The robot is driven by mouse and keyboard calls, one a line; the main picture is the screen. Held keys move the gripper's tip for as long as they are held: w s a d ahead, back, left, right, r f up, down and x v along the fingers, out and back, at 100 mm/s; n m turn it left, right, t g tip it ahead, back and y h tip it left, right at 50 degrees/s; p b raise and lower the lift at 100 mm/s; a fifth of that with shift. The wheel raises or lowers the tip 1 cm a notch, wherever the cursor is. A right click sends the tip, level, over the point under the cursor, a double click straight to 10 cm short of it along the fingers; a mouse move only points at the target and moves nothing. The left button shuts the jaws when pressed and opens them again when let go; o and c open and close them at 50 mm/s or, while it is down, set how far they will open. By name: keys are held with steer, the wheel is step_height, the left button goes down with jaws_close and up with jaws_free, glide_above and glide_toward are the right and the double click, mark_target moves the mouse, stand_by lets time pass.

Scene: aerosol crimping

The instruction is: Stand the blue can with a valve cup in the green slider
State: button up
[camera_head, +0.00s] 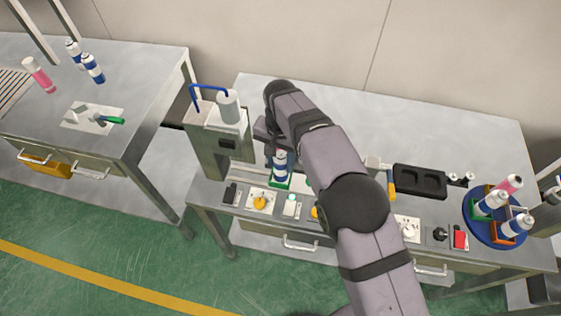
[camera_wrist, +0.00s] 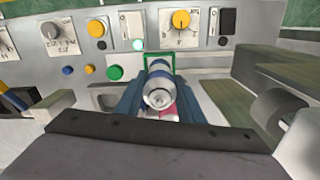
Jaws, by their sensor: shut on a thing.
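The blue can (camera_head: 280,167) with white bands stands upright at the green slider (camera_head: 279,185), in front of the crimping machine. In the wrist view, I look down on the can's pale top and silver valve cup (camera_wrist: 159,98). My gripper (camera_wrist: 160,108) is shut on the can, with a dark blue finger on each side. The green slider's frame (camera_wrist: 174,62) shows just beyond the can. The can's base is hidden, so I cannot tell whether it rests in the slider or hangs just above it.
The crimping machine (camera_head: 224,135) with a blue pipe stands left of the can. Control panels with knobs (camera_head: 260,202) line the front edge. A black tray (camera_head: 419,181) and a blue turntable (camera_head: 480,232) holding cans lie right. A left table (camera_head: 140,70) carries more cans.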

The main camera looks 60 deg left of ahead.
steer(key=shift+f, duration=0.9)
steer(key=shift+f, duration=0.15)
steer(key=o, duration=1.2)
steer(key=shift+c, duration=0.2)
step_height(320, 180, up, 12)
steer(key=b, duration=0.3)
